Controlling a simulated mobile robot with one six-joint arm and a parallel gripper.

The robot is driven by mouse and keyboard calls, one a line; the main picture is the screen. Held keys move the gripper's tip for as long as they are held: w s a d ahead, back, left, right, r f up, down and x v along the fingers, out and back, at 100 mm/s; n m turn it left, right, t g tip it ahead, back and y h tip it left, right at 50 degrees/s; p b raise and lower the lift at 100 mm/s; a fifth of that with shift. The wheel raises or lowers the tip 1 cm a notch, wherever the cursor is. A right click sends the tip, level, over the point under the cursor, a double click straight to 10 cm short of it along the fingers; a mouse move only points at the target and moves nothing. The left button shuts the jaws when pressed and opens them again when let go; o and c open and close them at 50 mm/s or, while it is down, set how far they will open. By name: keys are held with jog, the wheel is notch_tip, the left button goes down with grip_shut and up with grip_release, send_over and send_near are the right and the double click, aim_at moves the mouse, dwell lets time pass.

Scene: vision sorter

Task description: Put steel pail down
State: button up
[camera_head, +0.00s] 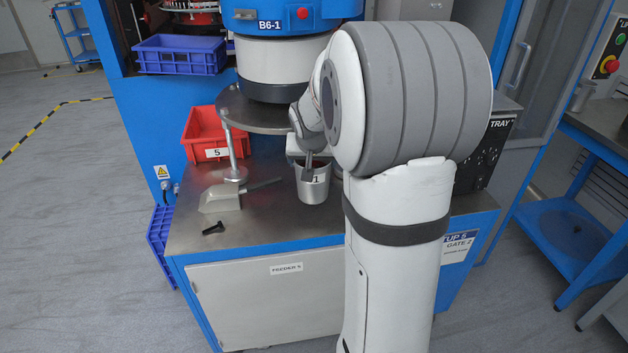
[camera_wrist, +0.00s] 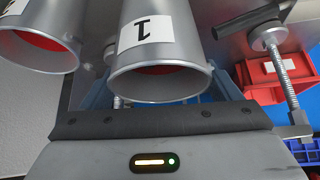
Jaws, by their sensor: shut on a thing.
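The steel pail (camera_head: 314,186), with a white label marked 1, is upright over the grey bench top (camera_head: 262,222). I cannot tell whether its base touches the bench. My gripper (camera_head: 308,166) is shut on its rim side, partly hidden by my arm. In the wrist view the same pail (camera_wrist: 160,70) fills the middle, its mouth towards the camera and red inside, in front of my gripper (camera_wrist: 160,98). A second steel pail (camera_wrist: 42,45), also red inside, stands to its left in that view; my arm hides that area in the head view.
A red bin (camera_head: 207,137) marked 5 and a round raised plate (camera_head: 255,113) on a post stand behind. A grey scoop (camera_head: 220,197) and a black bolt (camera_head: 213,228) lie left of the pail. The bench's front left is mostly clear.

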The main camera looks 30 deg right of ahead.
jog(key=shift+f+b, duration=0.6)
jog(key=shift+f, duration=1.9)
jog(key=o, duration=1.9)
jog(key=shift+f, duration=0.15)
jog(key=shift+r, duration=0.2)
jog(key=p+v, duration=0.2)
jog(key=v, duration=0.9)
jog(key=s+a+f+n+g+y, duration=0.1)
jog(key=s+a, duration=0.3)
jog(key=s, duration=0.3)
jog(key=s+a+f+n+g+y, duration=0.1)
jog(key=s+a+f+n, duration=0.1)
jog(key=s+a, duration=0.3)
jog(key=s+a+f+n+g+y, duration=0.1)
jog(key=s+a, duration=0.3)
jog(key=s, duration=0.5)
jog(key=shift+a+f+n+g, duration=0.35)
jog(key=shift+f+n+g, duration=0.15)
jog(key=shift+n, duration=0.2)
